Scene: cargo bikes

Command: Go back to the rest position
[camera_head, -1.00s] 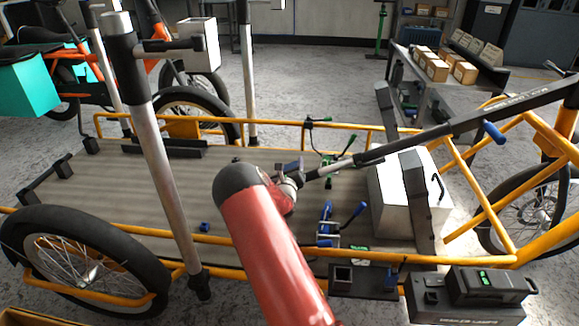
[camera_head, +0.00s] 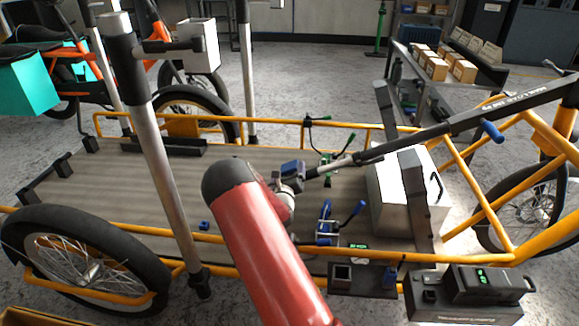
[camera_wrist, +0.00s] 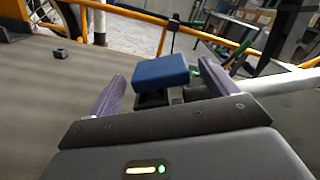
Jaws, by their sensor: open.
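My gripper (camera_wrist: 161,72) is open in the wrist view, with its two purple fingers spread. A blue block (camera_wrist: 160,70) on a dark base shows between and beyond the fingertips; I cannot tell whether anything touches it. In the head view, my red arm reaches over the wooden bed of a cargo bike (camera_head: 120,180). My gripper's end is small and partly hidden there beyond the arm, near a blue piece (camera_head: 291,169).
A blue clamp (camera_head: 326,222) and a white box (camera_head: 400,200) stand to the right on the bed. A grey upright post (camera_head: 165,170) stands left of my arm. A long dark bar (camera_head: 470,118) slants across the right. Yellow rails (camera_head: 220,240) edge the bed.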

